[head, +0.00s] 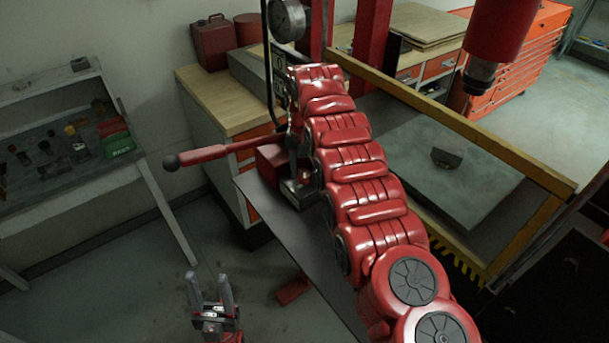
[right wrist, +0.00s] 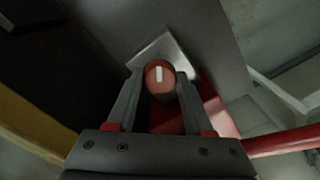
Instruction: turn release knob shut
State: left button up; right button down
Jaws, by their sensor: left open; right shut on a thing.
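The release knob (right wrist: 154,86) is a round red knob with a white bar mark, seen in the right wrist view in front of a pale metal block. The mark points nearly straight up in that picture. My right gripper (right wrist: 160,80) is shut on the knob, one finger on each side. My left gripper (head: 210,285) is open and empty, low in the head view, well away from the knob.
A pressure gauge (head: 287,20) is above. A yellow press frame (head: 440,115) stands right of my arm. Open floor lies around my left gripper.

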jog(key=m, duration=0.5)
jog(key=shift+m, duration=0.3)
jog(key=m+p, duration=0.1)
jog(key=m, duration=0.4)
jog(key=shift+m, duration=0.3)
jog(key=shift+c, duration=1.4)
grip_release()
jog(key=shift+r, duration=0.1)
